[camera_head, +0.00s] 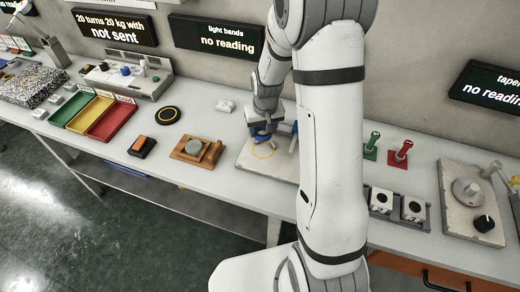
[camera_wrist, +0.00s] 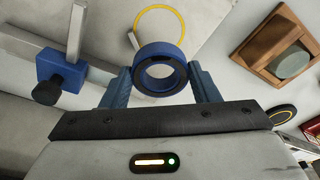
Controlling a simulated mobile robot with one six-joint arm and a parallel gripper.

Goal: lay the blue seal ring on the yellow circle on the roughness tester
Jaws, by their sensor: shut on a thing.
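My gripper (camera_wrist: 161,92) is shut on the blue seal ring (camera_wrist: 160,56), which sits between the two fingers in the wrist view. The yellow circle (camera_wrist: 184,15) lies just beyond the ring on the pale plate of the roughness tester (camera_wrist: 205,42); the ring covers part of the view of it. In the head view my gripper (camera_head: 262,138) is low beside the yellow circle (camera_head: 263,151) on the tester plate (camera_head: 250,165). The head view does not show clearly whether the ring touches the plate.
A blue block with a black knob (camera_wrist: 60,75) on a metal post stands left in the wrist view. A wooden block with a round grey-green disc (camera_head: 197,151) stands left of the tester. Green and red stands (camera_head: 400,152) and a grey holder (camera_head: 400,208) are to the right.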

